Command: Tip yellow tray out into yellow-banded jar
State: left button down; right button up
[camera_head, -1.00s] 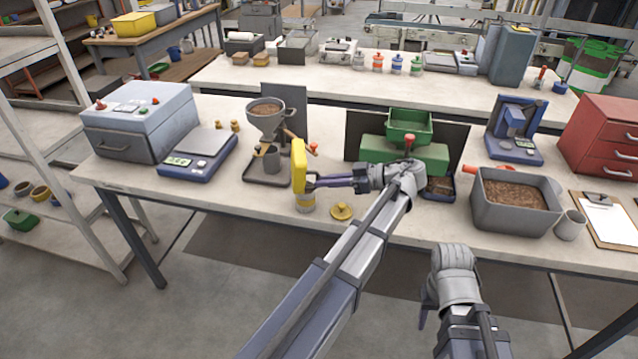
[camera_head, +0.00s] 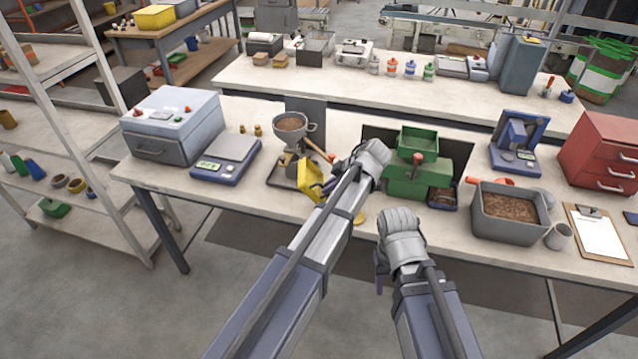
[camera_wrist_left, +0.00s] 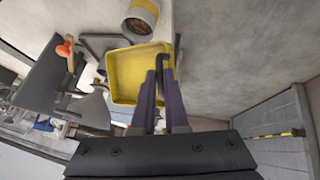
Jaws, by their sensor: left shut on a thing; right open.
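My left gripper (camera_head: 326,187) is shut on the yellow tray (camera_head: 310,180) by its near side, above the front of the bench. The tray is tilted, and the left wrist view shows its inside (camera_wrist_left: 130,75) as bare yellow with no pellets visible. The yellow-banded jar (camera_wrist_left: 146,8) stands beyond the tray in the left wrist view, with brown contents at its mouth; it is apart from the tray in that picture. My right gripper (camera_head: 379,284) is open and empty, in front of the bench.
A funnel stand (camera_head: 291,128) is just behind the tray. A green machine (camera_head: 415,180) and a grey pellet bin (camera_head: 509,212) stand to the right, a blue scale (camera_head: 226,160) to the left.

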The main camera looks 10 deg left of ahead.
aim_at(309, 188)
pick_arm(q)
jog(key=a+h+p, duration=0.1)
jog(key=s+a+h+p, duration=0.1)
jog(key=a+h, duration=0.1)
jog(key=a+n+t+h+p, duration=0.1)
jog(key=a, duration=0.1)
jog(key=shift+s+a+r, duration=0.15)
jog(key=shift+s+r, duration=0.25)
jog(key=s+a+f+t+h+b, duration=0.1)
jog(key=a+h, duration=0.3)
jog(key=a, duration=0.2)
jog(key=shift+f+n+b, duration=0.15)
jog(key=shift+n+b, duration=0.2)
jog(key=shift+n, duration=0.05)
jog(key=shift+s, duration=0.1)
jog(key=shift+d, duration=0.1)
